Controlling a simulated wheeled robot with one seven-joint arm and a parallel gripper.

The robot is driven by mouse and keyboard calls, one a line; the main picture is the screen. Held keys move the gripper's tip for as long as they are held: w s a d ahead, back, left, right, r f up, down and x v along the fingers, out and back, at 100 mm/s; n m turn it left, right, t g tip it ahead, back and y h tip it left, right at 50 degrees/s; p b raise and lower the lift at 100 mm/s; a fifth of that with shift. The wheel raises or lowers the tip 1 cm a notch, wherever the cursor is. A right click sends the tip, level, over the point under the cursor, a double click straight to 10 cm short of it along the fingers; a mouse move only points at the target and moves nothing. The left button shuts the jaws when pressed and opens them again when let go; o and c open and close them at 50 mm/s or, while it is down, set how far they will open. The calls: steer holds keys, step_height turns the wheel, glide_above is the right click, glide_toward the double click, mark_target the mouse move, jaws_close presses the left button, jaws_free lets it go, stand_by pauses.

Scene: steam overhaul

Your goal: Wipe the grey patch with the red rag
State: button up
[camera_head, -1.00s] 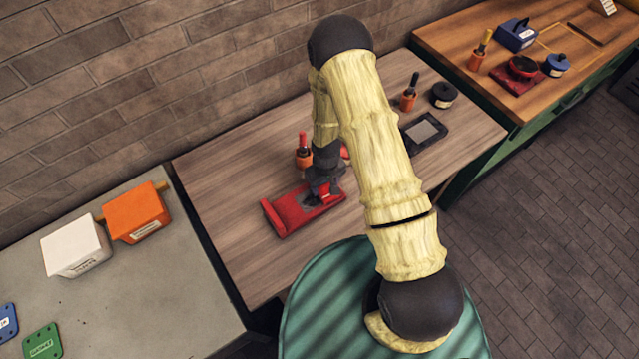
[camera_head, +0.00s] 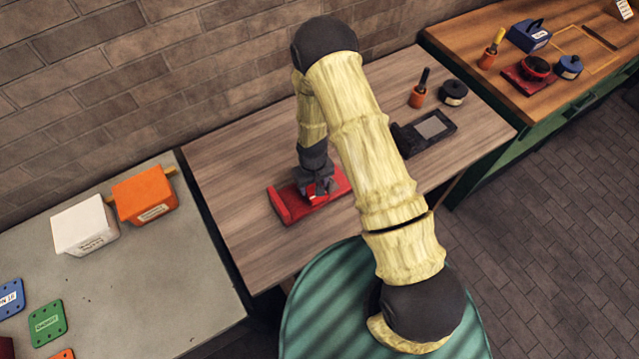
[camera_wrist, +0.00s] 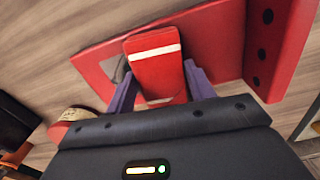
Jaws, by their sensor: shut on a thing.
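The red rag (camera_wrist: 156,68), a red block-like pad with white stripes, is between my gripper's fingers (camera_wrist: 155,85) in the wrist view. My gripper (camera_head: 317,190) is shut on it, low over the red plate (camera_head: 289,209) on the wooden bench. The plate has a raised end wall, and also fills much of the wrist view (camera_wrist: 215,45). A grey patch (camera_wrist: 121,70) shows on the plate at the left edge of the rag; the rag hides the rest. In the head view my gripper hides the patch. I cannot tell whether the rag touches the plate.
Orange (camera_head: 145,197) and white (camera_head: 85,226) boxes stand on the left grey table. The bench front is clear.

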steer(key=shift+s+a+r, duration=0.1)
steer(key=shift+s+a, duration=0.2)
steer(key=shift+a, duration=0.4)
steer(key=shift+s+a+f, duration=0.2)
steer(key=shift+a+f, duration=0.05)
steer(key=shift+a, duration=0.1)
steer(key=shift+s+a+r, duration=0.15)
steer(key=shift+s+a, duration=0.05)
steer(key=shift+a, duration=0.15)
step_height(320, 180, up, 4)
steer(key=shift+d+r+p, duration=0.1)
steer(key=shift+r+p, duration=0.1)
steer(key=shift+p, duration=0.75)
steer(key=shift+w+r+p, duration=0.2)
steer(key=shift+r+p, duration=0.75)
steer(key=shift+r, duration=0.5)
steer(key=shift+s+r, duration=0.3)
steer(key=shift+r, duration=0.25)
steer(key=shift+w, duration=0.15)
